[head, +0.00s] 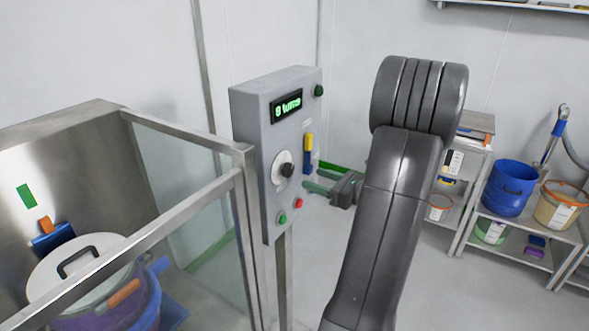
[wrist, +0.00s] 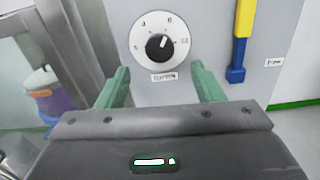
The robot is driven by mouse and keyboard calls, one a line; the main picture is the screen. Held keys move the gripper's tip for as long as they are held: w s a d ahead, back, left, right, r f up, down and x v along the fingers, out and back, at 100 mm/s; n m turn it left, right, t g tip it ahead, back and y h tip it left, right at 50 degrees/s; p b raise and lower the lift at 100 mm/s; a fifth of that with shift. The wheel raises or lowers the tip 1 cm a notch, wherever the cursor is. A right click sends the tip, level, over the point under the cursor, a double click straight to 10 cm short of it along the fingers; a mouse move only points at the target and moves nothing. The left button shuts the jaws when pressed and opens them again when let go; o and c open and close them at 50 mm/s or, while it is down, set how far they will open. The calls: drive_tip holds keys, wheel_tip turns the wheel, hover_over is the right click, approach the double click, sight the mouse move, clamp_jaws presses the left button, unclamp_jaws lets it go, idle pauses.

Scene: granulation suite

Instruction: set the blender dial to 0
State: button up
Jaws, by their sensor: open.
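The blender dial is a black knob (head: 288,170) on a white round scale on a grey control box (head: 252,128). In the wrist view the knob (wrist: 160,47) sits on its numbered scale (wrist: 139,40), and its white pointer mark is toward the upper right. A green-lit display (head: 287,105) on the box shows a digit, perhaps 8 or 9, and a word like "turns". My gripper (head: 311,177) is in front of the box, apart from the dial. In the wrist view its green fingers (wrist: 160,80) are spread, empty, below the dial.
A yellow and blue handle (head: 308,154) is on the box right of the dial. Green (head: 283,218) and red (head: 299,203) buttons are below; another green button (head: 319,90) is at top. A glass-panelled metal guard (head: 180,190) stands left. Shelves with buckets (head: 509,187) stand right.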

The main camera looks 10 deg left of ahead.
sight(291, 171)
drive_tip(key=p+x, duration=0.1)
drive_tip(key=x, duration=0.6)
drive_tip(key=shift+w+a, duration=0.1)
drive_tip(key=shift+a, duration=0.3)
drive_tip(key=shift+c, duration=0.4)
drive_tip(key=c, duration=0.9)
